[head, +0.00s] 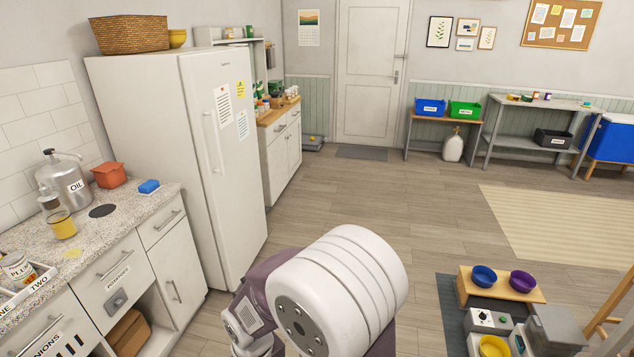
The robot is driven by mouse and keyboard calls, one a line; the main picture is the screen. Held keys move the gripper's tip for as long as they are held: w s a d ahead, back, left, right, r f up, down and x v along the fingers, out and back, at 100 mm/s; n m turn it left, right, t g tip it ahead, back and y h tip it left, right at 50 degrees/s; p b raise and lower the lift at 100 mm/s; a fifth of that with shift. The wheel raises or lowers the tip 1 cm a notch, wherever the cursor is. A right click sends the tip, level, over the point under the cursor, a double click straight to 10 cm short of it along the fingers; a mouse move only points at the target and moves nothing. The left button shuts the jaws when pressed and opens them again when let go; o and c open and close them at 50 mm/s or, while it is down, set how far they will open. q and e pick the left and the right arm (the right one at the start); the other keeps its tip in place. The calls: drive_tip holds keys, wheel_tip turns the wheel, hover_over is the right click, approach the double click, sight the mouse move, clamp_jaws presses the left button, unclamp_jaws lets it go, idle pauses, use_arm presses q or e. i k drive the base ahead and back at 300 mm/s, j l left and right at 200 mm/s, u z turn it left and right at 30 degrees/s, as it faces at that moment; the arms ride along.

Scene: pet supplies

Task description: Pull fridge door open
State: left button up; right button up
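The white fridge (176,150) stands upright against the left wall, past the counter. Its tall door (240,190) faces right into the room and looks closed. Notes and a yellow tag are stuck on the door above and right of the handle. One of my arms shows as a large white and purple link at the bottom middle, in front of and below the fridge. Neither gripper shows in the head view.
Wooden floor (330,205) in front of the fridge is clear. Pet bowls on a small stand (541,296) are at lower right.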

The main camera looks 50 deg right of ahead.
sight(217, 85)
drive_tip(key=z, duration=1)
